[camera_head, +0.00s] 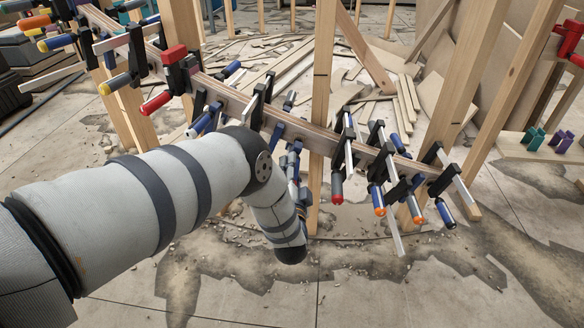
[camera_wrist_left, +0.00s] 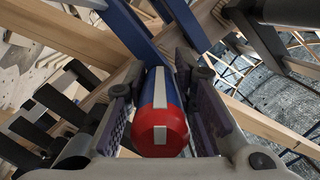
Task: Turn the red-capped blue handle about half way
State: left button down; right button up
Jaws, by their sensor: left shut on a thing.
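The red-capped blue handle (camera_wrist_left: 161,112) fills the middle of the left wrist view, its red end facing the camera. White stripes run across the cap and along the blue barrel. My left gripper (camera_wrist_left: 158,88) has its two dark, ridged finger pads on either side of the handle and is shut on it. In the head view my left arm reaches in from the left and bends down in front of the clamped curved stringer (camera_head: 232,98). My arm hides the held handle and most of the gripper there. My right gripper is not in view.
Several bar clamps with coloured handles line the stringer, including a grey, red-tipped one (camera_head: 337,188) and a blue, orange-tipped one (camera_head: 377,200) right of my arm. Upright wooden posts (camera_head: 323,95) stand close by. Wood offcuts litter the cracked floor behind; the front floor is mostly clear.

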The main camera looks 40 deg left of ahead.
pick_arm(q)
jog(key=m+y+b, duration=0.1)
jog(key=m, duration=0.4)
jog(key=shift+s, duration=0.1)
jog(key=shift+a+m, duration=0.1)
jog(key=shift+m, duration=0.2)
dwell(0.4)
jog(key=c, duration=1.3)
grip_release()
jog(key=shift+r, duration=0.1)
jog(key=shift+c, duration=0.2)
jog(key=v, duration=1.2)
jog(key=shift+s, duration=0.1)
